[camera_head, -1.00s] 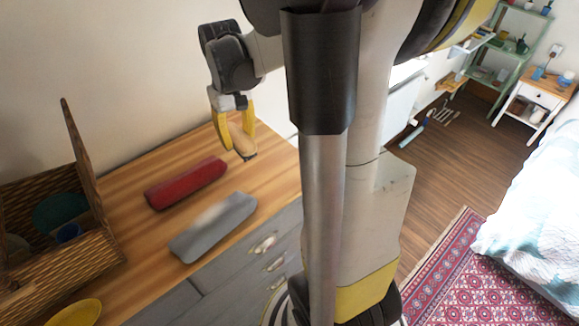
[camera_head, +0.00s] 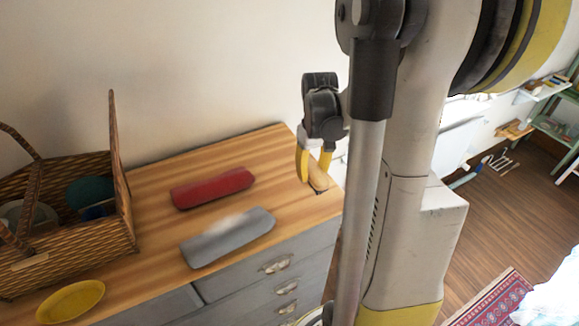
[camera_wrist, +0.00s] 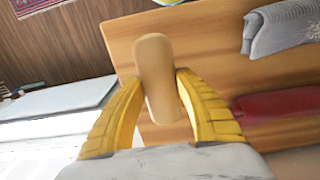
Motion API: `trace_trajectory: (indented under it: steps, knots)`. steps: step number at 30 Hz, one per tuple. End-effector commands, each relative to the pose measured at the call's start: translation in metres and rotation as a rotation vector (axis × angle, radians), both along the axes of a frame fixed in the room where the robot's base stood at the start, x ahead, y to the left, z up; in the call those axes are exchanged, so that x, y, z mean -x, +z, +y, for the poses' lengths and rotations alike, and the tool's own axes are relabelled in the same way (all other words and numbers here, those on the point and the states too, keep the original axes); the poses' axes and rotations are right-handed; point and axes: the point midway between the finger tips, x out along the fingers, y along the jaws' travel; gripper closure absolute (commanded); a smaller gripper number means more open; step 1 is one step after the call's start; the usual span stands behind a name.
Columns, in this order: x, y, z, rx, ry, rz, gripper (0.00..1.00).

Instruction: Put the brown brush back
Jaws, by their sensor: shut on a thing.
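My gripper (camera_head: 314,168) is shut on the brown brush (camera_head: 319,178) at the right end of the wooden dresser top (camera_head: 270,150). In the wrist view the brush (camera_wrist: 155,70) is a smooth, light brown, rounded piece between the two yellow fingers of my gripper (camera_wrist: 160,88). It overlaps the wooden top in that view; I cannot tell whether it touches it. Its bristles do not show clearly.
A red elongated case (camera_head: 212,187) and a grey one (camera_head: 228,238) lie on the dresser's middle. A wicker basket (camera_head: 65,250) with a handle holds teal and blue things at the left. A yellow bowl (camera_head: 70,301) is in front. The wall runs behind.

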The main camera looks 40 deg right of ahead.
Motion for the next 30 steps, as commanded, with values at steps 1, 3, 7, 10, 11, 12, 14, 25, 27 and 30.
trace_trajectory:
  steps: [1,3,7,10,11,12,14,25,27,30]
  knots:
    - [-0.008,-0.004,0.001,0.0,0.001,0.0,0.93]
    - [-0.015,-0.009,0.003,0.0,0.001,0.0,0.93]
    - [-0.02,-0.016,0.004,0.0,-0.001,0.0,0.93]
    - [-0.02,-0.032,0.004,0.0,-0.001,0.0,0.93]
    - [-0.02,-0.036,0.004,0.0,-0.001,0.0,0.93]
    - [-0.02,-0.042,0.004,0.0,-0.001,0.0,0.93]
    - [-0.02,-0.049,0.004,0.0,-0.001,0.0,0.93]
    - [-0.019,-0.055,0.004,0.0,-0.001,0.0,0.93]
    - [-0.019,-0.057,0.004,0.0,-0.001,0.0,0.93]
    - [-0.019,-0.055,0.004,0.0,-0.001,0.0,0.41]
